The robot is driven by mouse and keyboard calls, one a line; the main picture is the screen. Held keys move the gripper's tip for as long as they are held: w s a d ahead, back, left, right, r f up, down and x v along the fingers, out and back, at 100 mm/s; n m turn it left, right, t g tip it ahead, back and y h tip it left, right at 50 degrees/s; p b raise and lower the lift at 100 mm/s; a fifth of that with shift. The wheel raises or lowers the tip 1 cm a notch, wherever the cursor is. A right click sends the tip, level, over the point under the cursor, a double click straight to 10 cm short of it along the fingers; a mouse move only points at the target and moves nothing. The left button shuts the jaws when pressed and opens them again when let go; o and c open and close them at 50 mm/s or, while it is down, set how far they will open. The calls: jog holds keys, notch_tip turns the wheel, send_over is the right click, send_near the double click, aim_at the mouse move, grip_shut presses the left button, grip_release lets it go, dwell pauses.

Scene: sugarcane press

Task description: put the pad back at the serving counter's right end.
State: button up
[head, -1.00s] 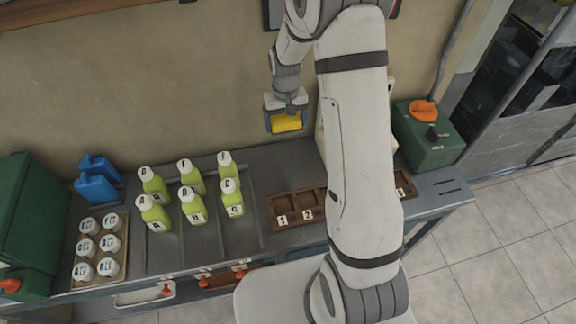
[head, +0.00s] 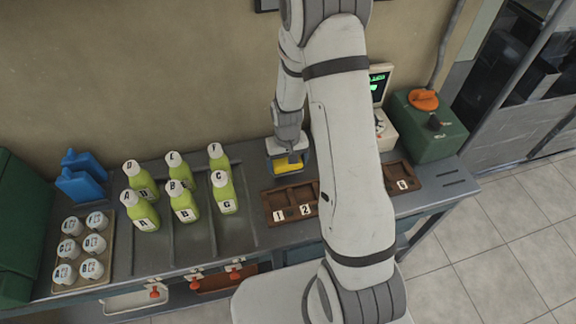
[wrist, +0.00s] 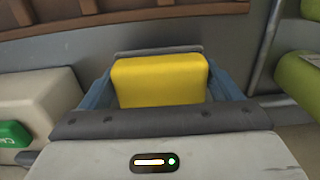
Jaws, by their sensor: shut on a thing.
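The yellow pad (wrist: 160,80) is between the blue fingers of my gripper (wrist: 165,88) in the wrist view, and the gripper is shut on it. In the head view my gripper (head: 288,160) is low over the back of the serving counter (head: 262,172), with the pad (head: 287,164) showing yellow between its fingers. It is behind the brown numbered tray and left of my arm. I cannot tell whether the pad touches the counter. The counter's right end (head: 447,188) is bare at the front.
Several green bottles (head: 184,208) stand left of the gripper. The brown tray (head: 277,215) lies in front, partly hidden by my arm. A small screen device (head: 378,85) and a green box with an orange cap (head: 428,130) stand at right. A cup tray (head: 60,290) is far left.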

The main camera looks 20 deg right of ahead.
aim_at(287, 168)
jog(key=shift+f, duration=1.35)
jog(key=shift+f, duration=0.2)
jog(key=o, duration=0.8)
jog(key=shift+r, duration=0.15)
